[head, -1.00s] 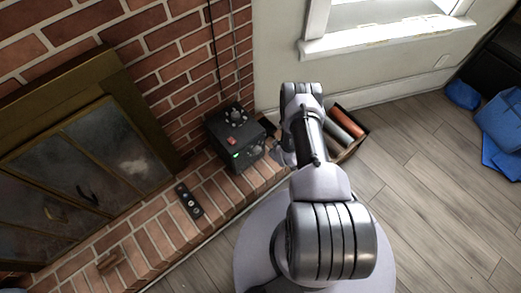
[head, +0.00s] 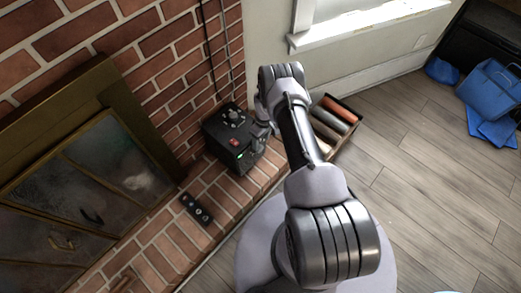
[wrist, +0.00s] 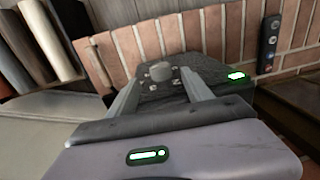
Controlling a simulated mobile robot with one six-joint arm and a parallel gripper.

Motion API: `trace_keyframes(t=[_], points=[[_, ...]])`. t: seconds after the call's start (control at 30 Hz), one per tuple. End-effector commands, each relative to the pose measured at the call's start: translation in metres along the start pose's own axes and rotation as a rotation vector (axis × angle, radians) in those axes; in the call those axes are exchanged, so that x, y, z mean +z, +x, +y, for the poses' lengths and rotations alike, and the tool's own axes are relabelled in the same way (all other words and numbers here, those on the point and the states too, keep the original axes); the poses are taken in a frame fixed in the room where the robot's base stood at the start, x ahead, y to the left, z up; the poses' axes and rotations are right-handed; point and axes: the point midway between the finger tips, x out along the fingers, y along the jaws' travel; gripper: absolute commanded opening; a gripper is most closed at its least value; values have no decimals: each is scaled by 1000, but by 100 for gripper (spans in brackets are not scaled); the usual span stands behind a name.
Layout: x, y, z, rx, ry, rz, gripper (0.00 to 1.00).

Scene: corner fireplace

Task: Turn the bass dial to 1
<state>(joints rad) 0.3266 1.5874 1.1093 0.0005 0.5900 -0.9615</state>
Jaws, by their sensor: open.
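A black box (head: 222,150) with knobs, a red switch (head: 234,142) and a green light stands on the brick hearth in the head view. A pale knob (head: 233,116) shows on its top. In the wrist view, the box's dark knobbed face lies ahead, with a grey knob (wrist: 161,71) between the finger lines and a lit green display (wrist: 236,76) to the right. My gripper (wrist: 160,79) is open, its two fingers pointing at that face. Whether they touch anything, I cannot tell. No label is readable, so I cannot tell which knob is bass. My arm partly hides the box's right side.
A remote (head: 197,208) lies on the hearth in front of the box. A crate of rolls (head: 346,133) stands on the floor right of my arm. The glass-doored fireplace (head: 75,185) is at left. Cables hang on the brick wall behind the box.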

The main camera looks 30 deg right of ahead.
Motion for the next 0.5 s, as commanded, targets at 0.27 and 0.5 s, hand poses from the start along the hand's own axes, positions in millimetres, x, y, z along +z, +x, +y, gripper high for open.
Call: trace_keyframes(t=[0.27,0.5], points=[[0,50,0,0,0,0,59],[0,60,0,0,1,1,59]])
